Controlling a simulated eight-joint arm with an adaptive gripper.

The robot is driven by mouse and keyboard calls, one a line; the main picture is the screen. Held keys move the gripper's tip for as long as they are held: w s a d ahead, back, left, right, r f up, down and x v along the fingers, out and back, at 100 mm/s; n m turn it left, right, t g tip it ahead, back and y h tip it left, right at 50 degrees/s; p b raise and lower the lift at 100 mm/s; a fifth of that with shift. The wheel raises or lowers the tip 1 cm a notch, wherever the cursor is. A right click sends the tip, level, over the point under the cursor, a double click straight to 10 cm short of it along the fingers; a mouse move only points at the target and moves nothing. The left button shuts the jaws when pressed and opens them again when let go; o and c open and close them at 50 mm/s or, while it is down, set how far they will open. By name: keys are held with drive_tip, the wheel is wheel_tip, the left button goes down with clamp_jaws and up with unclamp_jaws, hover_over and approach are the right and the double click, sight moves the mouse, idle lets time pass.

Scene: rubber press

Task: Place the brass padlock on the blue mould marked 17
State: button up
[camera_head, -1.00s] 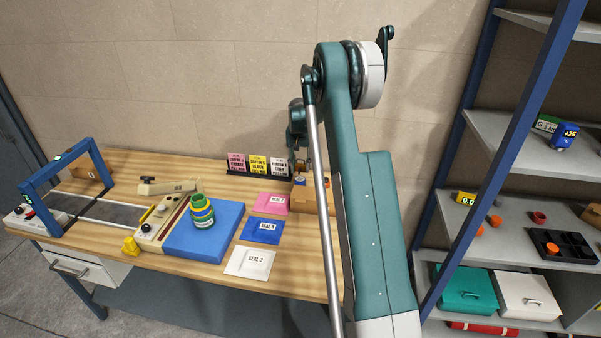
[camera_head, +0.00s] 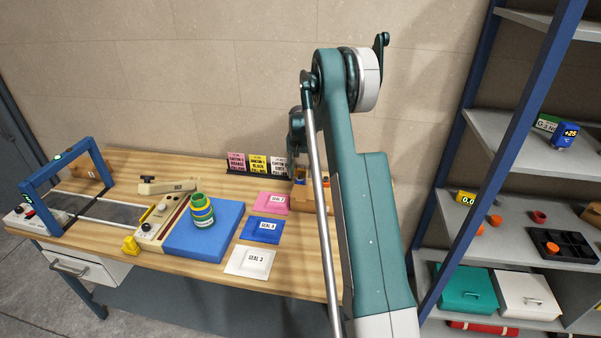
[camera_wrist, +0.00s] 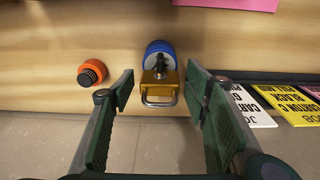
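The brass padlock (camera_wrist: 162,82) shows in the wrist view, its metal shackle toward the bottom of the picture. A blue round piece (camera_wrist: 160,52) is directly beyond it, partly covered by the padlock and a small dark part. I cannot read a 17 on it, nor tell whether the padlock rests on it or is in front. My gripper (camera_wrist: 160,90) is open, one finger on each side of the padlock, with gaps visible on both sides.
An orange-and-black round piece (camera_wrist: 91,72) is left of my fingers. Carton cards (camera_head: 257,164) stand to the right in the wrist view. Seal cards (camera_head: 262,229), a blue slab (camera_head: 225,222) with a green jar (camera_head: 201,211), and a press frame (camera_head: 62,172) occupy the bench.

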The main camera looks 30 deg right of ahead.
sight(300, 173)
drive_tip(key=shift+r, duration=0.15)
wheel_tip(300, 173, up, 12)
drive_tip(key=shift+s+a, duration=0.3)
drive_tip(key=shift+a, duration=0.05)
idle(0.6)
idle(0.5)
